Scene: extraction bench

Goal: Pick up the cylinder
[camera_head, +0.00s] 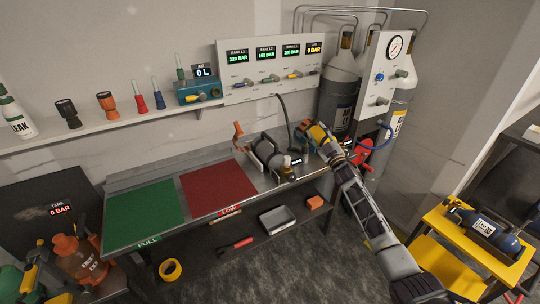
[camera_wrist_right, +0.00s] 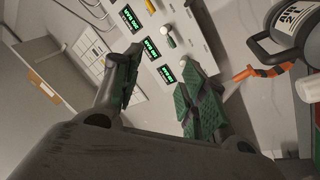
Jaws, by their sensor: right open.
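A dark cylinder (camera_head: 268,152) lies in a holder on the steel bench, right of the red mat. A blue-grey cylinder (camera_head: 487,230) with a white label lies on a yellow stand (camera_head: 447,230) at the right. Which one the task means, I cannot tell. My right gripper (camera_head: 308,131) is above the back right of the bench, near the dark cylinder. In the right wrist view the right gripper (camera_wrist_right: 163,72) is open with green pads, and nothing shows between the fingers. My left gripper is not in view.
The bench has a green mat (camera_head: 145,213) and a red mat (camera_head: 218,190), both clear. A display panel (camera_head: 270,94) stands behind. Large gas bottles (camera_head: 340,92) stand at the back right. An orange tank (camera_head: 82,262) stands at the lower left. A grey tray (camera_head: 277,219) sits below the bench.

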